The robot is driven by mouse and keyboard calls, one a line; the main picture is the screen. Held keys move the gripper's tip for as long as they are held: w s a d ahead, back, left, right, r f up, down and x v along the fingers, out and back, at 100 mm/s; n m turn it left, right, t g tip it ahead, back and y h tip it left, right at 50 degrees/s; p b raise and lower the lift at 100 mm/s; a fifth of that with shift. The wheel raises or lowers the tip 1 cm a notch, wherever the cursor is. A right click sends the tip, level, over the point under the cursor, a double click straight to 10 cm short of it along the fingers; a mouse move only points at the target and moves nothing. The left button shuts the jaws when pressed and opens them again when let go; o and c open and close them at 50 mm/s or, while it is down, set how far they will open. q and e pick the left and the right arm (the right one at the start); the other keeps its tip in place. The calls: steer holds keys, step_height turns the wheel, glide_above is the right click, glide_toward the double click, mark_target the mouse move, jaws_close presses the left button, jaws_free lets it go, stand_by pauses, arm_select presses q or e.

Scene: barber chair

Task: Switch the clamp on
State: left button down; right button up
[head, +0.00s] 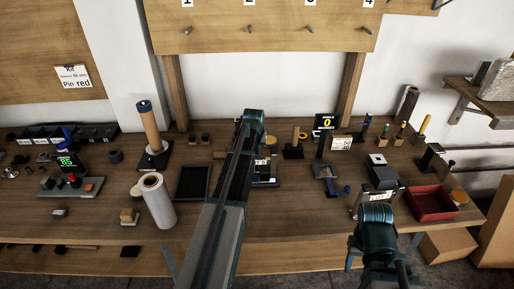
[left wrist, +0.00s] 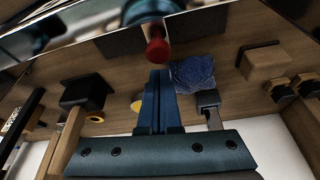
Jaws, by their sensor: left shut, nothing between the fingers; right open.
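My left gripper (left wrist: 162,82) is shut and empty in the left wrist view. Its fingertips are close to a red knob (left wrist: 156,52) on the end of a dark round part; I cannot tell whether they touch. In the head view my left arm reaches over the middle of the bench and its fingers are hidden. A device (head: 268,176) with a dark base is half hidden behind that arm; I cannot tell whether it is the clamp. My right gripper (head: 372,220) is at the lower right by the bench's front edge, its fingertips not clearly visible.
A white roll (head: 159,203) and a black tray (head: 193,182) stand left of my left arm. A red bin (head: 431,204) is on the right. Wooden posts and small stands crowd the bench's back.

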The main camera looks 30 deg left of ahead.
mark_target(257, 167)
arm_select(q)
steer(key=shift+s, duration=0.1)
steer(key=s+d, duration=0.2)
steer(key=s, duration=0.1)
steer(key=shift+s+d, duration=0.15)
steer(key=shift+s, duration=0.15)
steer(key=shift+w, duration=0.15)
steer(key=shift+w+a, duration=0.25)
steer(key=shift+w, duration=0.25)
steer(key=shift+w+a+r+p, duration=0.25)
steer(key=shift+w+r+p, duration=0.25)
steer(key=shift+w, duration=0.15)
steer(key=shift+w+a+r+p, duration=0.25)
steer(key=shift+w+r+p, duration=0.15)
steer(key=shift+w, duration=0.2)
steer(key=p+v, duration=0.8)
steer(key=shift+s+r, duration=0.3)
steer(key=shift+s, duration=0.05)
steer(key=shift+d, duration=0.15)
